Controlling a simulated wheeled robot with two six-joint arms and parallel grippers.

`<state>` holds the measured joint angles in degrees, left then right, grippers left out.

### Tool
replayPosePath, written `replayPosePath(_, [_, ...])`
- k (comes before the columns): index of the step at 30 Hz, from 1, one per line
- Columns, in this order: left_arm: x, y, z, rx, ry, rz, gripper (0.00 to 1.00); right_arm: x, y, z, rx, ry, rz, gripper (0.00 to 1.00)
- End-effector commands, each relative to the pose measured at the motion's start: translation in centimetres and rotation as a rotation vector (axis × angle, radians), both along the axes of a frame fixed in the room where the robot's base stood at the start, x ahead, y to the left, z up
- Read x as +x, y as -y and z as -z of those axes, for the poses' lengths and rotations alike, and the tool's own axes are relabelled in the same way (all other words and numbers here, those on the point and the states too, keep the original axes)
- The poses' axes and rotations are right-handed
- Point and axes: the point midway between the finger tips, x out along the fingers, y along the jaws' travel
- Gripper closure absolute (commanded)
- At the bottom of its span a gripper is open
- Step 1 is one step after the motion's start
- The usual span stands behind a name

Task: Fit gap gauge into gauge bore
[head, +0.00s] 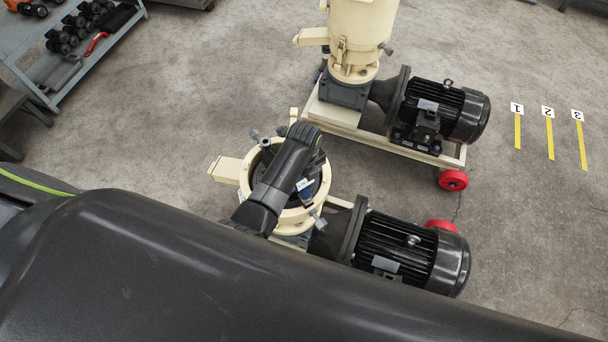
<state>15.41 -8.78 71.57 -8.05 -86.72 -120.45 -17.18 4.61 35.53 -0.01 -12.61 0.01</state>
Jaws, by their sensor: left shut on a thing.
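The open pellet mill has a cream ring housing (328,203) with a dark perforated die inside it. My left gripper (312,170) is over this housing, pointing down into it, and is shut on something. I take the held thing to be the gap gauge, but the gripper and wrist hide most of it. A small blue part with a white label (306,188) shows beside the gripper; I cannot tell what it belongs to. The gauge bore cannot be made out under my arm. My right gripper is not in view.
A black motor (405,250) joins the open mill on the right. A second cream mill (360,35) with its own motor (440,110) stands behind, on a frame with red wheels (453,180). A grey shelf (70,50) holds dark parts at upper left. Yellow floor strips (550,138) lie right.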

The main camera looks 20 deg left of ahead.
Motion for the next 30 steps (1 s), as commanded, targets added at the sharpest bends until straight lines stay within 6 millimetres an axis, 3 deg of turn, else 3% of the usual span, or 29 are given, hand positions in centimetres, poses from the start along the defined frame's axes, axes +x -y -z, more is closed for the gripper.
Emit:
replayPosePath(23, [0.07, 0.00, 0.12, 0.000, 0.001, 0.000, 0.76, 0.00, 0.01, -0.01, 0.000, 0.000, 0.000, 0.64])
replayPosePath(24, [0.07, 0.00, 0.12, 0.000, 0.001, 0.000, 0.31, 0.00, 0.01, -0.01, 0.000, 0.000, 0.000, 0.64])
replayPosePath(30, [0.05, 0.00, 0.14, 0.000, 0.001, 0.000, 0.09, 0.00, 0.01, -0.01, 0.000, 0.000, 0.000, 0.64])
